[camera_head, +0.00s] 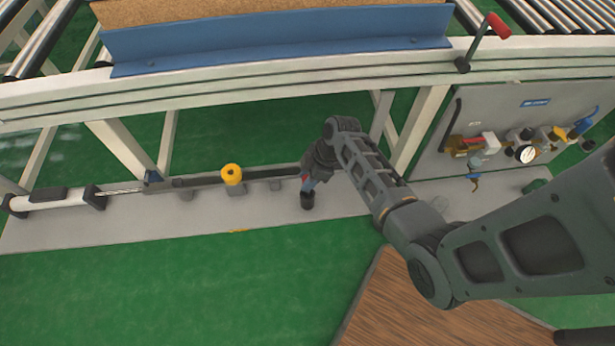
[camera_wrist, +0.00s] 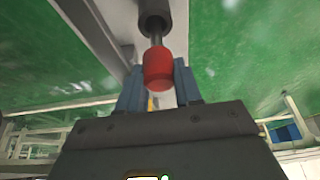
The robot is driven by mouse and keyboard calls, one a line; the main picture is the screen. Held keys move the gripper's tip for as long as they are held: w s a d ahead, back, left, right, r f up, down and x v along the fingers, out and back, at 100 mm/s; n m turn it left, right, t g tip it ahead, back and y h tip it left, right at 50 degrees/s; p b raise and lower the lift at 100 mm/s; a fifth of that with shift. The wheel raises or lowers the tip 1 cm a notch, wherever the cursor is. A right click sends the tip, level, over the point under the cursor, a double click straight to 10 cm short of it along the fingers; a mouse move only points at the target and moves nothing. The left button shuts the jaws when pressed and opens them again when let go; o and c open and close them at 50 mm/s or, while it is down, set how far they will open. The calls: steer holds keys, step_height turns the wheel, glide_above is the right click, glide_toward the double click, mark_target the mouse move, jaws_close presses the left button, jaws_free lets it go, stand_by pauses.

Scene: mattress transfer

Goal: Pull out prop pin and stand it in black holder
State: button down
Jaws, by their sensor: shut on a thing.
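The prop pin has a red knob (camera_wrist: 158,70) and a thin dark shaft. My gripper (camera_wrist: 158,88) is shut on the knob between its two blue fingers. The black holder (camera_head: 307,201) is a short dark cylinder on the grey floor plate, right below my gripper (camera_head: 306,182) in the head view. In the wrist view the shaft runs from the knob to a dark cylinder (camera_wrist: 155,14), which looks like the holder. I cannot tell how deep the shaft sits in it. In the head view the pin is mostly hidden by my gripper.
A panel with a gauge (camera_head: 526,154) is at the right. The white conveyor frame (camera_head: 250,85) crosses above. Green floor (camera_head: 180,300) in front is clear.

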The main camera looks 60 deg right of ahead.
steer(key=shift+f+b, duration=1.7)
steer(key=shift+f, duration=0.45)
steer(key=c, duration=0.7)
jaws_free()
steer(key=p+v, duration=0.1)
steer(key=v, duration=0.7)
steer(key=shift+p, duration=0.35)
steer(key=shift+f, duration=0.1)
